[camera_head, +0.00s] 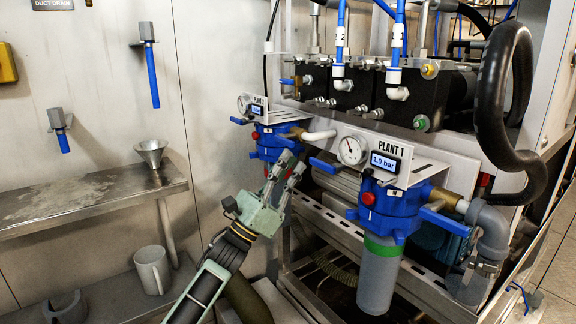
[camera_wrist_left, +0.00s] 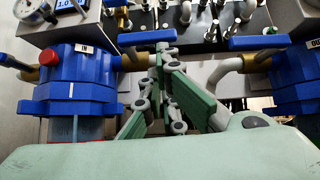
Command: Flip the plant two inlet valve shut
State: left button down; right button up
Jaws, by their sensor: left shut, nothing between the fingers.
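Plant two's blue filter housing (camera_head: 270,140) stands left of plant one, with a red button and a small display. A blue lever (camera_head: 240,121) sticks out at its left; in the left wrist view a lever tip (camera_wrist_left: 14,62) shows at the left edge. Another blue lever (camera_wrist_left: 150,37) lies right of the housing (camera_wrist_left: 75,85), roughly horizontal over a brass fitting. I cannot tell which lever is the inlet valve's. My left gripper (camera_head: 288,166) is shut and empty, in front of and below plant two's housing. It also shows in the wrist view (camera_wrist_left: 168,60). My right gripper is out of view.
Plant one's blue housing (camera_head: 388,205), gauge (camera_head: 350,150) and levers stand to the right. A thick black hose (camera_head: 492,95) hangs beyond. The wall between is clear.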

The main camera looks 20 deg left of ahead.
pick_arm(q)
jog(key=shift+s+d+r+n+t+y+p, duration=0.1)
jog(key=shift+n+t+y+p, duration=0.2)
jog(key=shift+n+y, duration=0.2)
jog(key=shift+s+d+r+n+t+y+p, duration=0.15)
jog(key=shift+n+t+y, duration=0.25)
jog(key=shift+n, duration=0.2)
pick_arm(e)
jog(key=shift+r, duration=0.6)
